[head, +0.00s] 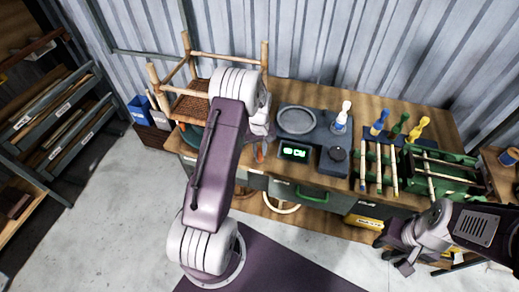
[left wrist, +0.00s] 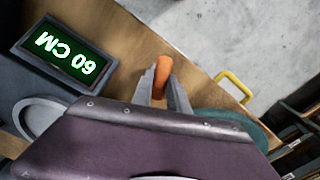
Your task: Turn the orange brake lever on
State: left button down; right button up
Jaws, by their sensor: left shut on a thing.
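The orange brake lever (left wrist: 161,76) stands between the fingers of my left gripper (left wrist: 163,88) in the left wrist view. The fingers are shut on it. In the head view my left gripper (head: 262,146) is at the bench's front, left of the display, and a bit of the orange lever (head: 260,155) shows below it; my arm hides the rest. My right gripper (head: 392,256) is at the lower right, in front of the bench, open and empty.
A rattan chair frame (head: 190,108) stands at the back left. A green rack (head: 445,168) and coloured handles are to the right. Shelves (head: 55,125) stand far left.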

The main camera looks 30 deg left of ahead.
aim_at(260, 152)
pick_arm(q)
jog(key=shift+w+r+m, duration=0.1)
jog(key=shift+m, duration=0.8)
jog(key=c, duration=1.3)
grip_release()
notch_tip(260, 152, up, 9)
